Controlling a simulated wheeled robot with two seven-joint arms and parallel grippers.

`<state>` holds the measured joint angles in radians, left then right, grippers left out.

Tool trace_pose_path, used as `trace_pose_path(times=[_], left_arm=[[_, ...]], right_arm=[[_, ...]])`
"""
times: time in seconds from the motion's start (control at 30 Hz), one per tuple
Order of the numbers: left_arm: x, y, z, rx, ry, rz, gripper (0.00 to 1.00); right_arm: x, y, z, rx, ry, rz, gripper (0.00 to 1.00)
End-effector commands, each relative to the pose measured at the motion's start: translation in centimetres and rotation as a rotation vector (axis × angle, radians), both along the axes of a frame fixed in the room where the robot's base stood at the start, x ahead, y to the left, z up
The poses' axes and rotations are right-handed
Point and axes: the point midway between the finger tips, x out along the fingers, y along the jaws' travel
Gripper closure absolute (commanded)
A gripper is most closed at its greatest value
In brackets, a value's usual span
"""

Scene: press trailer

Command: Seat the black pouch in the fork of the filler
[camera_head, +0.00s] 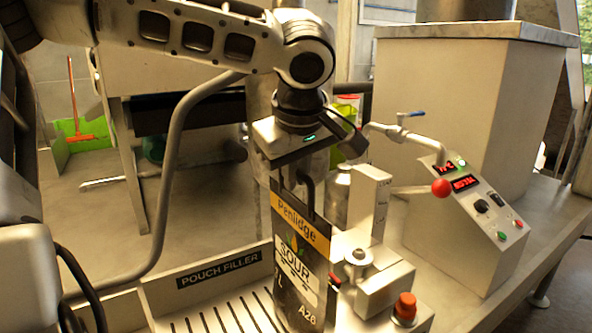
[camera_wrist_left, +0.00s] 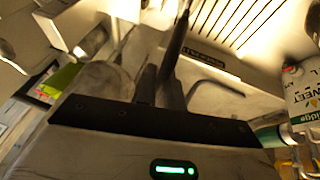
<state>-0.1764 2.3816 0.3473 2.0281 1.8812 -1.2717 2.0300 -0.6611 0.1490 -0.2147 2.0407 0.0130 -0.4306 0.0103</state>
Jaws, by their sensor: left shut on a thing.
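The black pouch (camera_head: 300,262) has a yellow band and a "SOUR" label and hangs upright in the head view. My left gripper (camera_head: 296,178) is shut on its top edge, pointing down. In the left wrist view the gripper (camera_wrist_left: 160,88) shows with a dark thin strip between its fingers, likely the pouch edge-on. The pouch filler (camera_head: 368,205) has a tall metal block just right of the pouch. The pouch overlaps the filler in the picture; I cannot tell whether they touch. The fork cannot be made out clearly. My right gripper is out of view.
A slatted tray (camera_head: 205,322) with a "POUCH FILLER" plate lies below and left of the pouch. A red button (camera_head: 405,306) stands at front right. A control panel (camera_head: 478,205) and a red-knobbed lever (camera_head: 441,188) are farther right. A white "SWEET" pouch (camera_wrist_left: 308,95) shows in the wrist view.

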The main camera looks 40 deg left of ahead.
Motion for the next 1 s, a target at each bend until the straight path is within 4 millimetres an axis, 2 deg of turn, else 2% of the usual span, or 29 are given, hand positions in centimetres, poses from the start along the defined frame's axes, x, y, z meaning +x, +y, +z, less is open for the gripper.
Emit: trace_pose_path(times=[0.47, 1.0], left_arm=[[0.0, 0.0, -0.2, 0.0, 0.0, 0.0, 1.0], [0.0, 0.0, -1.2, 0.0, 0.001, 0.0, 1.0]], right_arm=[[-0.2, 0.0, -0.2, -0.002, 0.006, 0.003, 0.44], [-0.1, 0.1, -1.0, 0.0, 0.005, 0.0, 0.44]])
